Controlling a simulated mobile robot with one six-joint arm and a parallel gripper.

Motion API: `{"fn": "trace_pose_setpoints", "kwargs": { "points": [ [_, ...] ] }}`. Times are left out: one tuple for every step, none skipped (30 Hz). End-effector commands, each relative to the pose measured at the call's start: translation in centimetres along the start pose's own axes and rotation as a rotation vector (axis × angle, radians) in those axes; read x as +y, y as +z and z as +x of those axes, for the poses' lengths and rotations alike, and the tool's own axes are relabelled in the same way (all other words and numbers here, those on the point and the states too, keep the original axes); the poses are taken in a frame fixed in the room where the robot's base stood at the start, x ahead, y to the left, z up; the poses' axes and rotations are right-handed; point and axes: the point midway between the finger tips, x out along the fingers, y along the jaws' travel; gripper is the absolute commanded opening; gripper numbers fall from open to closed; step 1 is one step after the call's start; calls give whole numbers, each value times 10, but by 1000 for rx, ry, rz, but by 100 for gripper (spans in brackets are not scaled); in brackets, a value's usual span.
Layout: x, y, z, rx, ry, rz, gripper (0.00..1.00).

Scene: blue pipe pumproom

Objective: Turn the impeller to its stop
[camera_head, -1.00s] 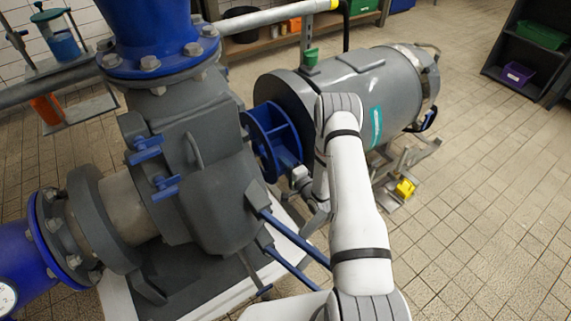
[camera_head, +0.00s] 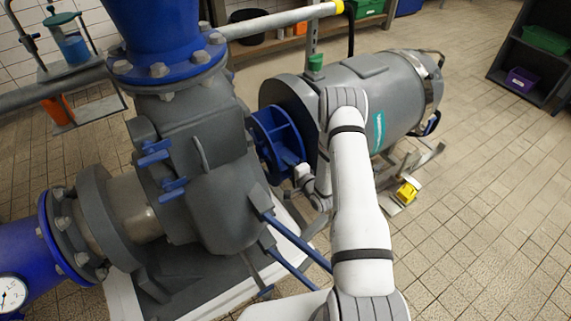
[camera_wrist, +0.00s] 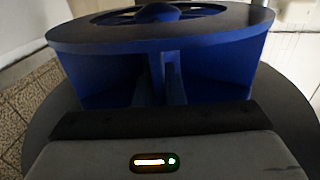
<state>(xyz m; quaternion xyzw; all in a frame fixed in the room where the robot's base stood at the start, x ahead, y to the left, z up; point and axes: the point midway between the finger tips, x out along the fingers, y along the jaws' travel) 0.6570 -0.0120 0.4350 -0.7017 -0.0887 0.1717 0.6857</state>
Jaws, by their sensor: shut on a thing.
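The blue impeller (camera_head: 278,138) sits between the grey pump casing and the grey motor in the head view. It fills the upper part of the wrist view (camera_wrist: 215,62), with its rim, hub and upright vanes showing. My gripper (camera_head: 301,172) is at the impeller's lower right side, beside the motor's front. In the wrist view, my gripper (camera_wrist: 163,80) appears shut on one of the vanes, near the middle of the picture. The fingertips are dark and hard to tell from the blue vanes. The impeller's far side is hidden by the pump casing.
The grey pump casing (camera_head: 205,180) with blue handles stands left of the impeller. The motor (camera_head: 365,100) lies right of it. Two blue bars (camera_head: 295,243) stick out below.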

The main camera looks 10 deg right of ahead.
Motion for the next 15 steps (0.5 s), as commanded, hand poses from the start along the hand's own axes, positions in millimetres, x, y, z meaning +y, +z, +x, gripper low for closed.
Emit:
{"fn": "trace_pose_setpoints", "kwargs": {
  "points": [
    [-12, -8, -4, 18, 36, 1, 0],
    [-16, -9, -5, 20, 60, 1, 0],
    [-20, -10, -5, 22, 92, 2, 0],
    [-24, -9, -4, 21, 118, 2, 0],
    [-28, -8, -3, 19, 144, 1, 0],
    [-33, -6, -2, 16, 180, 2, 0],
    [-36, -4, 0, 13, 208, 1, 0],
    [-40, -1, 2, 9, 236, 0, 0],
    [-45, 2, 4, 3, 274, -1, 0],
    [-48, 4, 6, -1, 303, -3, 0],
    [-52, 6, 8, -5, 331, -3, 0],
    [-57, 8, 10, -8, 368, -4, 0],
    [-60, 8, 12, -10, 397, -6, 0],
    [-63, 9, 14, -11, 424, -6, 0],
    [-67, 10, 16, -11, 462, -6, 0]
  ]
}}
